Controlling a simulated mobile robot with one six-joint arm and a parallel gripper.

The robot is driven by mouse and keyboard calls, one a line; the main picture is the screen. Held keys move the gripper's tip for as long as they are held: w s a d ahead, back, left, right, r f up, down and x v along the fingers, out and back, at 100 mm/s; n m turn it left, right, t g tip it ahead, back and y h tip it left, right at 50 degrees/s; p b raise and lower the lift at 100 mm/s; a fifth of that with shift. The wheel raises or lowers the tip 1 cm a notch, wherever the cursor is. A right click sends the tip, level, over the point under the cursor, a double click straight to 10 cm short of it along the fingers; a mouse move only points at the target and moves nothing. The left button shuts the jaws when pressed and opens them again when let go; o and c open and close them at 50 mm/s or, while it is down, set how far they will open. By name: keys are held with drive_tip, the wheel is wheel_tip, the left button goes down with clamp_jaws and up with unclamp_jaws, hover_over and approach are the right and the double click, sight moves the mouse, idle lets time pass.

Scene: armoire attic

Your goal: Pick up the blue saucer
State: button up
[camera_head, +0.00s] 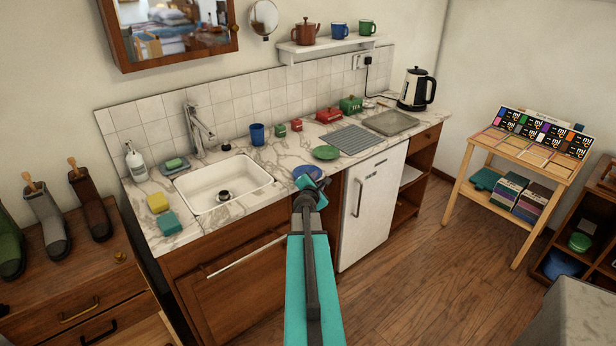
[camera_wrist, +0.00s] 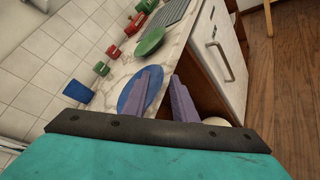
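The blue saucer (camera_head: 305,170) lies on the marble counter near its front edge, right of the sink. In the wrist view the blue saucer (camera_wrist: 131,94) is partly covered by the left finger, and part of its rim shows in the gap between the fingers. My gripper (camera_head: 309,188) is at the counter's front edge, close to the saucer. In the wrist view my gripper (camera_wrist: 166,75) is open, its purple fingers apart with nothing clamped. I cannot tell whether a finger touches the saucer.
A green saucer (camera_head: 326,152) lies just behind, with a blue cup (camera_head: 257,134) to the left. The white sink (camera_head: 222,186) is left of the blue saucer. A grey drying mat (camera_head: 350,139) is to the right. The white fridge door (camera_head: 370,208) stands below the counter.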

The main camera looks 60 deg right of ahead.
drive_tip(key=shift+c, duration=0.4)
clamp_jaws()
drive_tip(key=shift+r, duration=0.1)
wheel_tip(320, 180, up, 10)
drive_tip(key=p, duration=0.3)
idle(0.3)
